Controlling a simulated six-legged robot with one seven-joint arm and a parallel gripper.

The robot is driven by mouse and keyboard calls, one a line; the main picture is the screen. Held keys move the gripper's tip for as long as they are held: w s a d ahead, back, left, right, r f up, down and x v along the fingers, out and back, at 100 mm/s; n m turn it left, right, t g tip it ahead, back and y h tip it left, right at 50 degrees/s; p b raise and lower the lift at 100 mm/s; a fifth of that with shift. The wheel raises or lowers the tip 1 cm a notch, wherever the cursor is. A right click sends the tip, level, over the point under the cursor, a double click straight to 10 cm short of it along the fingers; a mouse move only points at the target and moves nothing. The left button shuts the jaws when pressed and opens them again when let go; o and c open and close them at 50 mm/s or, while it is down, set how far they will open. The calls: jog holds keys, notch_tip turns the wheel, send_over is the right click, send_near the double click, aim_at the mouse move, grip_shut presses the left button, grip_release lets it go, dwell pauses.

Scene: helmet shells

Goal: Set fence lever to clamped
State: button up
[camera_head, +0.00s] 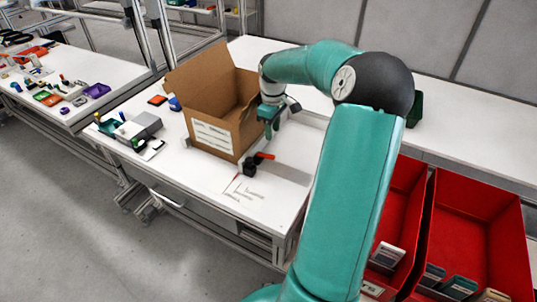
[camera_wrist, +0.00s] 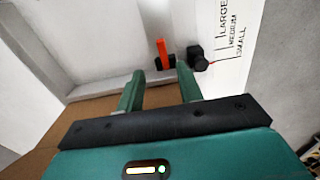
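In the wrist view the lever (camera_wrist: 162,50) stands beyond the fingertips, left of the black knob (camera_wrist: 196,57). A grey fence bar (camera_wrist: 103,83) runs left from it. My gripper (camera_head: 269,128) is above and behind the lever in the head view. In the wrist view my gripper (camera_wrist: 160,72) is open, its two green fingers apart with nothing seen between them. I cannot tell its exact height above the lever.
An open cardboard box (camera_head: 213,105) stands close to the left of my gripper. A printed size scale (camera_head: 243,190) marked large, medium, small lies beside the clamp. Red bins (camera_head: 473,225) stand at the right. A grey device (camera_head: 138,128) sits on the left of the table.

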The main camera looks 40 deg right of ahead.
aim_at(273, 156)
notch_tip(273, 156, down, 12)
jog(key=shift+s+a+r, duration=0.1)
jog(key=shift+s, duration=0.05)
dwell(0.3)
grip_shut()
